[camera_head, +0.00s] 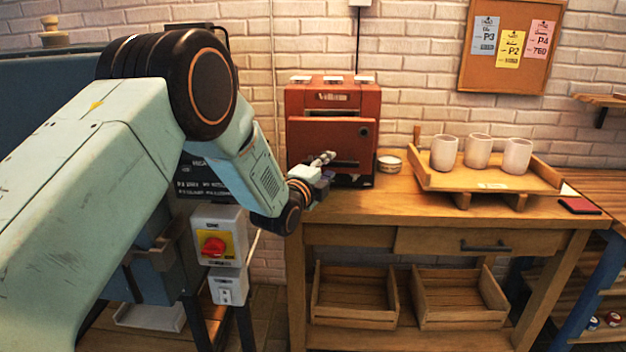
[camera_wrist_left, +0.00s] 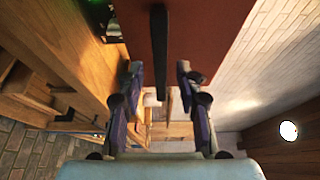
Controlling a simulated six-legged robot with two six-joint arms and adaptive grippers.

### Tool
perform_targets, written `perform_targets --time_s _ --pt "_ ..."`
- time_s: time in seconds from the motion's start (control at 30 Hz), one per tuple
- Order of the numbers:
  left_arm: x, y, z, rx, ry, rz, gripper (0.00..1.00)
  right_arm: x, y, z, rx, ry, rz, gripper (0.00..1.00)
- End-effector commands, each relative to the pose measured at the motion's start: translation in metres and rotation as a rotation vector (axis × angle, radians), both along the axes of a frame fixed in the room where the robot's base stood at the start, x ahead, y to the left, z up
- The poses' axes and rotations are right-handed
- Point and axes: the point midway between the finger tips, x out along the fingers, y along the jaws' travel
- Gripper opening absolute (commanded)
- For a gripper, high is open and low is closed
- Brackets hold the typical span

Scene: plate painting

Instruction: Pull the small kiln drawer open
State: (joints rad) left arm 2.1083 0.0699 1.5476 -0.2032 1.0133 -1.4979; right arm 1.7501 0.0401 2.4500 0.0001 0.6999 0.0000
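The small red-brown kiln (camera_head: 333,103) stands on the wooden bench against the brick wall. Its front panel (camera_head: 312,135) faces me, with a dark bar handle (camera_head: 346,164) low on it. My left gripper (camera_head: 324,159) is in front of the panel, near the handle. In the left wrist view the left gripper (camera_wrist_left: 159,78) is open, one finger on each side of the dark handle bar (camera_wrist_left: 159,50), with visible gaps to both fingers. Whether the drawer stands slightly out is not clear. My right gripper is not in view.
A small round striped container (camera_head: 389,164) stands just right of the kiln. A wooden tray (camera_head: 431,180) with several white cups (camera_head: 477,150) is farther right. The bench top (camera_head: 365,204) in front of the kiln is clear.

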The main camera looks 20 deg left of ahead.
Motion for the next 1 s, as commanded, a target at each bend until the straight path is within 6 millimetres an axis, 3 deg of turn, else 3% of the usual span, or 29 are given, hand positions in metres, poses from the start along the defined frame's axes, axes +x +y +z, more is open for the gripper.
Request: perform_targets --time_s 0.4,0.6,1.0 --pt "-0.065 0.008 0.000 -0.001 0.001 0.000 0.36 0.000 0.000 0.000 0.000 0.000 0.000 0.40" --pt "-0.087 0.010 0.000 0.000 0.001 0.001 0.36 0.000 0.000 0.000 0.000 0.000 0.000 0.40" --pt "-0.096 0.011 0.000 0.000 0.000 0.000 0.36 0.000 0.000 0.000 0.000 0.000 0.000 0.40"
